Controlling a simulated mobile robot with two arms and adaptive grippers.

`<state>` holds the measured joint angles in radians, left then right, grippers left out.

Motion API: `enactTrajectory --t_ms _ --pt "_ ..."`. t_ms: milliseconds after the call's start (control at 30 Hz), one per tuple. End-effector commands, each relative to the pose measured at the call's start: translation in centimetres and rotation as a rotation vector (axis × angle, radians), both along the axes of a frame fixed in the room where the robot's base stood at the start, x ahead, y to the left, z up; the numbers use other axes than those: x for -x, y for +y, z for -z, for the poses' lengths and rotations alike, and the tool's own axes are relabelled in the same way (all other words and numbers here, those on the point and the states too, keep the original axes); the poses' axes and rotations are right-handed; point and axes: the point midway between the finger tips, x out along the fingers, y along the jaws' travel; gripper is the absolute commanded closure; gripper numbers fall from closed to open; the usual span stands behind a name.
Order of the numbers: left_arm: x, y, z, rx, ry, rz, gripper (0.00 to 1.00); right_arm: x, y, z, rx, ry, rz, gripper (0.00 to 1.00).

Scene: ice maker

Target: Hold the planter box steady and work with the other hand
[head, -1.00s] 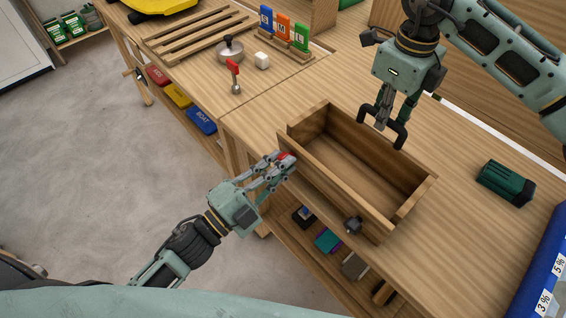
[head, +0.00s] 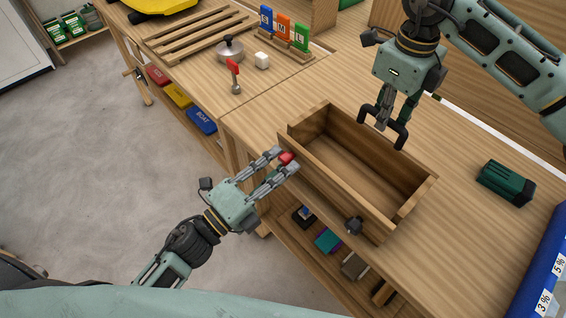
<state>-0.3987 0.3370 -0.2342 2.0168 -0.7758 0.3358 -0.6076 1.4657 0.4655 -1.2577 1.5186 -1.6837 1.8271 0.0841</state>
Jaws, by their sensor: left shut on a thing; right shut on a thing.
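The wooden planter box (head: 345,176) is an open, empty trough on the workbench near its front edge. A red knob (head: 286,158) is at its left end on the near side, and a dark knob (head: 354,225) is on the near side further right. My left gripper (head: 281,160) is shut on the red knob, with one finger on each side of it.
A green-black device (head: 506,183) lies right of the box, and a blue bin (head: 543,268) stands at the lower right. A shelf below holds small items.

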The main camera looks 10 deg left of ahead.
Motion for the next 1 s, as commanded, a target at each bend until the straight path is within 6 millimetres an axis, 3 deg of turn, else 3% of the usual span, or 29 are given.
enactTrajectory --t_ms 200,467,767,1000 --pt "-0.15 0.12 -0.42 -0.004 -0.014 -0.004 1.00 0.33 -0.28 0.54 0.012 0.016 -0.001 1.00" --pt "-0.12 0.10 -0.54 -0.220 -0.171 -0.047 1.00 0.35 -0.21 0.53 0.011 0.015 -0.003 1.00" --pt "-0.08 0.03 -0.55 -0.242 -0.189 -0.050 1.00 0.33 -0.11 0.47 0.009 0.014 -0.003 1.00" --pt "0.01 -0.06 -0.64 -0.445 -0.337 -0.089 1.00 0.28 -0.05 0.43 0.006 0.012 -0.002 1.00"
